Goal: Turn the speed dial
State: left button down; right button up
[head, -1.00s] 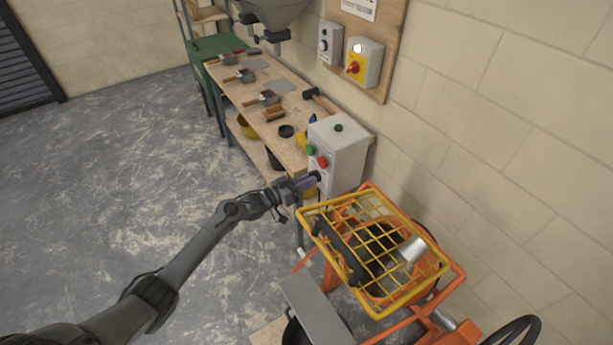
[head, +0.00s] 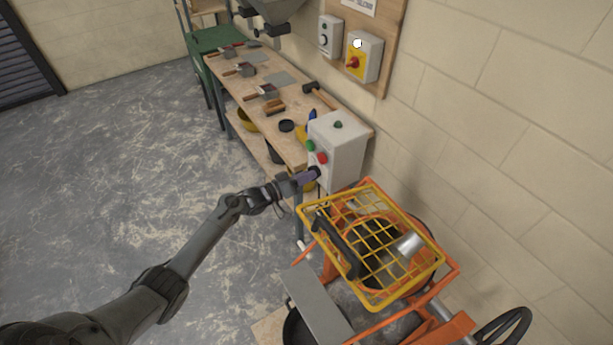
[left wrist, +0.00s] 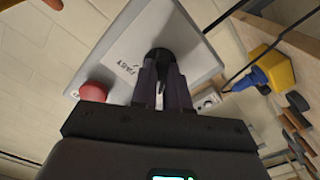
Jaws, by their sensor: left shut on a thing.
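The speed dial is a small black knob low on the front of a grey control box (head: 343,146). In the left wrist view the black dial (left wrist: 158,58) is between my fingertips, beside the word "FAST" on the box face (left wrist: 118,62). My left gripper (head: 315,173) is shut on the dial and hides most of it in the head view. A red button (head: 321,158) and a green button (head: 310,146) sit just above the gripper. The red button also shows in the left wrist view (left wrist: 95,91).
An orange mixer with a yellow grid guard (head: 323,212) stands just right of my left gripper. A wooden workbench (head: 262,122) with trowels and brushes runs behind the box. A wall panel holds a yellow-and-red switch (head: 355,66). Floor at left is clear.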

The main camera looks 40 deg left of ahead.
pick_arm(q)
jog(key=c, duration=1.1)
grip_release()
jog(key=v, duration=1.1)
jog(key=shift+p, duration=0.4)
jog(key=shift+d, duration=0.1)
